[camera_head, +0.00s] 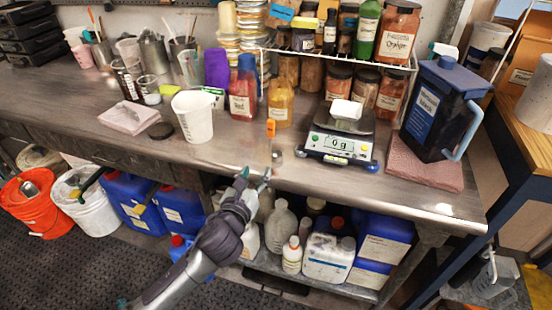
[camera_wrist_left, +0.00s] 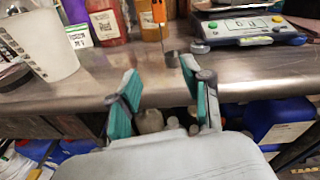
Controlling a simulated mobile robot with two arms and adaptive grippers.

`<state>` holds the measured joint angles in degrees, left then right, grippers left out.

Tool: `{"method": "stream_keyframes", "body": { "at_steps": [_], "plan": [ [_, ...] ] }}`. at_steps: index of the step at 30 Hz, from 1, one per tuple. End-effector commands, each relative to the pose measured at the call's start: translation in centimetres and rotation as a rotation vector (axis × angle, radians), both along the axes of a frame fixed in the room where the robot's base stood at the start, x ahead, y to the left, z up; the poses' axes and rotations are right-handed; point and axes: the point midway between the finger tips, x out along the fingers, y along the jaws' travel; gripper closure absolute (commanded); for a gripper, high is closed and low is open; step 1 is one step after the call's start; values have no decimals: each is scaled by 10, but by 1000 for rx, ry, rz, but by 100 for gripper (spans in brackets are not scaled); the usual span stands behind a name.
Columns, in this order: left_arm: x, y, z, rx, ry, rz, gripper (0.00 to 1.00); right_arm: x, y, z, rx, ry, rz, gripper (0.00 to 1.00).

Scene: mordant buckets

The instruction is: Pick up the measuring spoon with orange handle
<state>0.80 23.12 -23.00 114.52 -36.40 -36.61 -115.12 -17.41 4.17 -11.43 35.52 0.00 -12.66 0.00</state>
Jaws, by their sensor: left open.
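The measuring spoon (camera_head: 271,130) with the orange handle lies on the metal bench near its front, with the handle pointing to the back and the small bowl toward the front edge. It also shows in the left wrist view (camera_wrist_left: 171,57), ahead of the fingers, with the top of the handle cut off by the frame. My left gripper (camera_head: 256,177) is open and empty at the bench's front edge, short of the spoon's bowl and slightly to its left. Its teal-padded fingers (camera_wrist_left: 160,76) stand apart in the wrist view. My right gripper is not in view.
A white beaker (camera_head: 193,117) stands left of the spoon and a digital scale (camera_head: 341,140) stands close on its right. Labelled jars (camera_head: 281,103) stand behind it. Jugs (camera_head: 327,255) fill the shelf below. Bare bench (camera_head: 235,150) lies between beaker and spoon.

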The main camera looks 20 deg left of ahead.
Motion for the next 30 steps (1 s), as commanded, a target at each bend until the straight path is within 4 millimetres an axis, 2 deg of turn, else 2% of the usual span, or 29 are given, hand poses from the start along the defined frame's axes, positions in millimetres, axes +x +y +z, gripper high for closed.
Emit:
{"method": "stream_keyframes", "body": {
  "at_steps": [3,7,18,26,30],
  "plan": [
    [-4,-4,26,98,-64,-14,51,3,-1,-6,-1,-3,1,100],
    [0,-7,43,154,-98,-17,51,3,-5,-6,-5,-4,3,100],
    [66,-7,43,154,-96,-16,51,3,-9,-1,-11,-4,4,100],
    [86,-5,44,153,-97,-16,51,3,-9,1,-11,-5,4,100],
    [107,-2,47,150,-95,-16,51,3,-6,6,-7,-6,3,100]
  ]
}}
